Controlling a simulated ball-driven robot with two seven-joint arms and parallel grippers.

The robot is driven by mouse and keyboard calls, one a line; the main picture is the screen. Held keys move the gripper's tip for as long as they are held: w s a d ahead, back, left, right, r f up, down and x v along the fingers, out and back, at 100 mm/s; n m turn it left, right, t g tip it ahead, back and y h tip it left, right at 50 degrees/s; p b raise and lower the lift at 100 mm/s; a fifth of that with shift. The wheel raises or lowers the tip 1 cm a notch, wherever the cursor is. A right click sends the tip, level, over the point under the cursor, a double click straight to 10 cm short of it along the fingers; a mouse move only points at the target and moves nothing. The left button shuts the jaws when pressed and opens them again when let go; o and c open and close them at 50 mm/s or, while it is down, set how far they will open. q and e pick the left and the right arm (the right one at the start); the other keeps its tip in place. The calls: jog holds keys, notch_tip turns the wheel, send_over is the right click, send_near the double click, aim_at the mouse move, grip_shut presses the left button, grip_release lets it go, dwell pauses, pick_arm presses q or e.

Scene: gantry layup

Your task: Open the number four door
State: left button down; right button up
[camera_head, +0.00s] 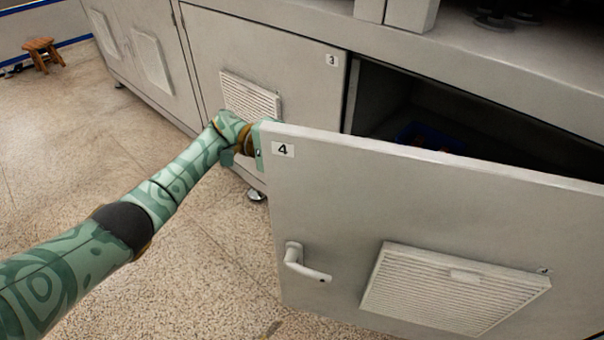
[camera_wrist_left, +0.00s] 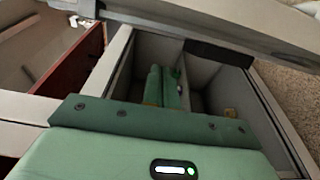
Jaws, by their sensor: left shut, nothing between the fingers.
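The number four door (camera_head: 430,230) is a light grey panel with a "4" label, a white lever handle (camera_head: 305,264) and a louvred vent. It stands ajar, with its free edge on the left swung out from the cabinet and a dark gap behind it. My left arm reaches from the left to that edge, near the label. My left gripper is mostly hidden behind the door's edge in the head view. In the left wrist view its green fingers (camera_wrist_left: 164,84) are together and empty, over the cabinet opening. My right gripper is not in view.
The number three door (camera_head: 290,50) is shut, left of the opening. A dark blue item (camera_head: 428,136) lies inside the cabinet, partly hidden by the door. The speckled floor (camera_head: 200,250) is clear in front. A small wooden stool (camera_head: 42,52) stands far left.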

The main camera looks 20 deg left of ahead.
aim_at(302, 179)
pick_arm(q)
jog(key=s, duration=0.2)
jog(key=s+d, duration=0.1)
jog(key=s, duration=0.1)
jog(key=shift+d, duration=0.2)
jog(key=shift+s+p, duration=0.2)
jog(key=shift+p, duration=0.1)
